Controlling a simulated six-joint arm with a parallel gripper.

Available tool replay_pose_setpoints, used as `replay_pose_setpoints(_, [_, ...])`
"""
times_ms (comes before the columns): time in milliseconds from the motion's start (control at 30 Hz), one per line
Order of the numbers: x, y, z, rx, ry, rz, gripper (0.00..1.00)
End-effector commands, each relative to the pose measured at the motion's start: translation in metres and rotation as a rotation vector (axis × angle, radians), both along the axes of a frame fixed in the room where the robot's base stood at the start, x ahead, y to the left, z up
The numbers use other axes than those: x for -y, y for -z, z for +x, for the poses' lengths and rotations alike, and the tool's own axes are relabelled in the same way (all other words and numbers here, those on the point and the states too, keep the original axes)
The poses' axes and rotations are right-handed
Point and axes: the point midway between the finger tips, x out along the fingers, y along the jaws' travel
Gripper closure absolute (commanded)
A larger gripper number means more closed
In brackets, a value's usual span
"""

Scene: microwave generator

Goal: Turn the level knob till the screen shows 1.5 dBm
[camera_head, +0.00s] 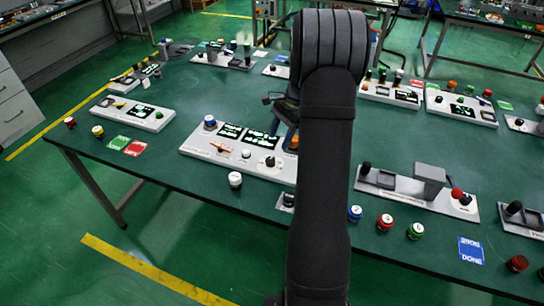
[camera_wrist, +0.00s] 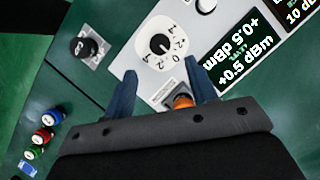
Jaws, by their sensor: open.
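The generator is a light grey panel (camera_head: 222,153) on the green table. In the wrist view, a black knob (camera_wrist: 160,44) sits on a white numbered dial just beyond my fingertips. It also shows in the head view (camera_head: 270,161). Next to it, a dark screen (camera_wrist: 238,58) reads +0.5 dBm, with a second, upside-down +0.5 dBm line. My gripper (camera_wrist: 160,72) is open, its two blue fingers spread, with nothing seen between the tips. An orange button (camera_wrist: 183,101) shows between the fingers, nearer the palm. In the head view my arm hides part of the panel.
A second screen (camera_wrist: 302,12) shows 10 dB, cut off at the edge. A separate black knob (camera_wrist: 88,47) stands beside the panel. Red, green and blue buttons (camera_head: 386,222) and a grey-topped module (camera_head: 430,180) lie to the right.

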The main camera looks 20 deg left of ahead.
Motion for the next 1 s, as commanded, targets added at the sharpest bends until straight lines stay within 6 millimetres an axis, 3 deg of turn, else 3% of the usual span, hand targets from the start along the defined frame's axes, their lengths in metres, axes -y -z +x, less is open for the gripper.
replay_pose_setpoints(200, [-0.01, 0.044, -0.015, -0.002, -0.002, 0.0, 0.48])
replay_pose_setpoints(400, [-0.016, 0.069, -0.024, -0.001, -0.002, 0.0, 0.48])
replay_pose_setpoints(833, [-0.018, 0.077, -0.027, 0.001, -0.001, 0.001, 0.48])
replay_pose_setpoints(1000, [-0.018, 0.077, -0.026, 0.001, -0.001, 0.001, 0.81])
